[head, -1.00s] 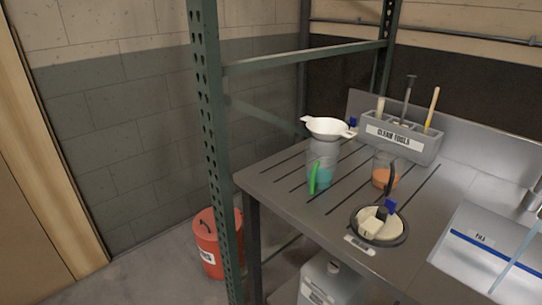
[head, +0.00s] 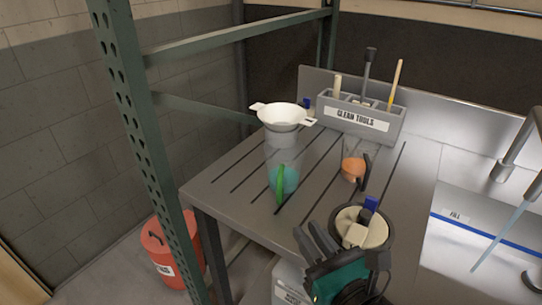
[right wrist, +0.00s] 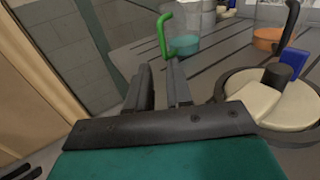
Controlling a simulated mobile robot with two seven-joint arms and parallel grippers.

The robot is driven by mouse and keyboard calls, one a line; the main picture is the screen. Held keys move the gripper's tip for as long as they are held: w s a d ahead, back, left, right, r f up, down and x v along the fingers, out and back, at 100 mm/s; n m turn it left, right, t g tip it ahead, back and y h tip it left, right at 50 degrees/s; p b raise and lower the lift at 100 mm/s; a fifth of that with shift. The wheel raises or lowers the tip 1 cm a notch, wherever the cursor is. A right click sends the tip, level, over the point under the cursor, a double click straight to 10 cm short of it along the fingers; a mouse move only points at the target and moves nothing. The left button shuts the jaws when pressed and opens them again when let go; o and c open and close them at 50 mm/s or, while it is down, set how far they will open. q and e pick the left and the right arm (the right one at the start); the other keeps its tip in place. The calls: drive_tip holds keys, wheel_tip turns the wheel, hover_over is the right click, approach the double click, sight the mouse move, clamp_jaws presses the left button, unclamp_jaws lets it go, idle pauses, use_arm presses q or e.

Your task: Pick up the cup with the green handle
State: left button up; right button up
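The cup with the green handle (head: 284,178) is clear with teal contents and stands on the slotted metal table (head: 225,183). Its green handle (head: 279,188) faces the near side. It also shows in the right wrist view, with the handle (right wrist: 163,35) upright beyond the fingers. My right gripper (head: 316,238) is at the table's near edge, short of the cup and not touching it. In the right wrist view its two fingers (right wrist: 160,82) stand apart with nothing between them. My left gripper is out of view.
A white funnel (head: 282,116) stands at the cup's far side. A dark-handled cup with orange contents (head: 353,169) is to the right. A round dish with a blue-tipped tool (head: 376,230) lies near my right gripper. A green rack post (head: 140,130) rises at left.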

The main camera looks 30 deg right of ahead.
sight(281, 189)
drive_tip(key=shift+w, duration=0.35)
drive_tip(key=shift+w+r, duration=0.15)
drive_tip(key=shift+w, duration=0.2)
drive_tip(key=w+p, duration=0.2)
drive_tip(key=w, duration=0.3)
drive_tip(key=shift+w+d, duration=0.1)
drive_tip(key=shift+w, duration=0.2)
drive_tip(key=w, duration=0.4)
drive_tip(key=shift+w+d+r+p, duration=0.2)
drive_tip(key=shift+w+r+p, duration=0.05)
drive_tip(key=shift+w+p, duration=0.15)
drive_tip(key=shift+w, duration=0.55)
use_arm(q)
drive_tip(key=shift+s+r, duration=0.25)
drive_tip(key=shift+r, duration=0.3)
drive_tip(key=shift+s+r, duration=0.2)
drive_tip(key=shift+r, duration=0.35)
use_arm(e)
drive_tip(key=shift+c, duration=0.2)
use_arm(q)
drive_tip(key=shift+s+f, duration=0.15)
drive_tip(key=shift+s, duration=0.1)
use_arm(e)
clamp_jaws()
